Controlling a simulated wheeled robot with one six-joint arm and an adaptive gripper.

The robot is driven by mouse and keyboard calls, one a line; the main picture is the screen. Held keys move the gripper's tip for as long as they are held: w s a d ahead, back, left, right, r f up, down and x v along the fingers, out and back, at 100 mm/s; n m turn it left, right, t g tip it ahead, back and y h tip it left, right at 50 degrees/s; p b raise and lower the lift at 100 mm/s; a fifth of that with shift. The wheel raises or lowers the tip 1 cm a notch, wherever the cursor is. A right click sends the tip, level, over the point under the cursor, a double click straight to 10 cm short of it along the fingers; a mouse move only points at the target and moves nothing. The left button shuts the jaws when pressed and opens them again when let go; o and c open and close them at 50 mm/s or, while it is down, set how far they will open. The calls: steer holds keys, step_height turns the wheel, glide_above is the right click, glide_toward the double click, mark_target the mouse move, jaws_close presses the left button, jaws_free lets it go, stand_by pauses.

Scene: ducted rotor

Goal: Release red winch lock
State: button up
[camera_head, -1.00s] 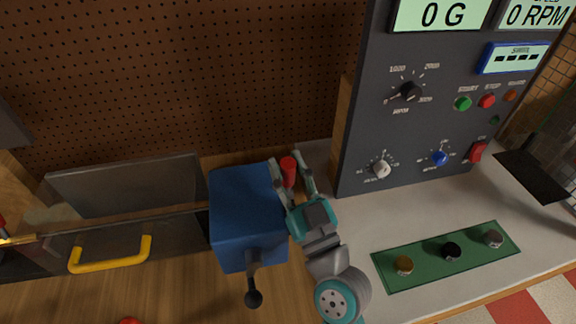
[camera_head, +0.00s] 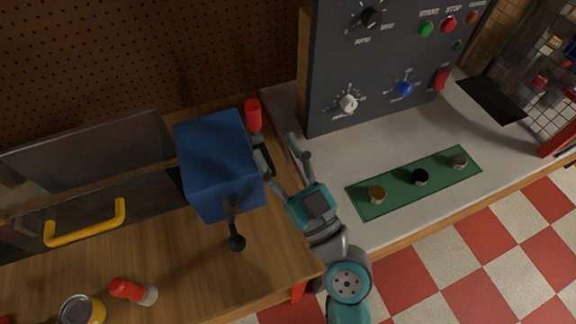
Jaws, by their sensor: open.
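The red winch lock (camera_head: 253,115) is a small upright red cylinder at the back right side of the blue winch box (camera_head: 213,160). A dark crank handle with a black knob (camera_head: 237,242) hangs at the front of the box. My gripper (camera_head: 272,148) is open, with its fingers pointing toward the back, just in front of and to the right of the red lock. Nothing shows between the fingers. The lock stands clear of the fingers in this view, though the left finger lies close to the box's side.
A dark control panel (camera_head: 385,65) stands to the right on a grey bench. A green strip (camera_head: 415,182) with several knobs lies in front of it. A yellow handle (camera_head: 85,223) is at left.

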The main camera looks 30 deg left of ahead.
steer(key=shift+v, duration=1.6)
steer(key=shift+w+a, duration=0.1)
steer(key=c, duration=0.6)
steer(key=w+a+g, duration=0.1)
steer(key=g, duration=0.1)
steer(key=w+a+m+g+y, duration=0.1)
steer(key=w+g, duration=0.1)
steer(key=shift+a+f, duration=0.2)
steer(key=shift+a, duration=0.1)
jaws_close()
steer(key=m+g+h, duration=0.3)
steer(key=m+g, duration=0.3)
steer(key=g, duration=0.7)
glide_toward(254, 121)
steer(key=w, duration=0.4)
steer(key=x, duration=1)
steer(key=shift+a+r, duration=0.15)
steer(key=shift+a, duration=0.1)
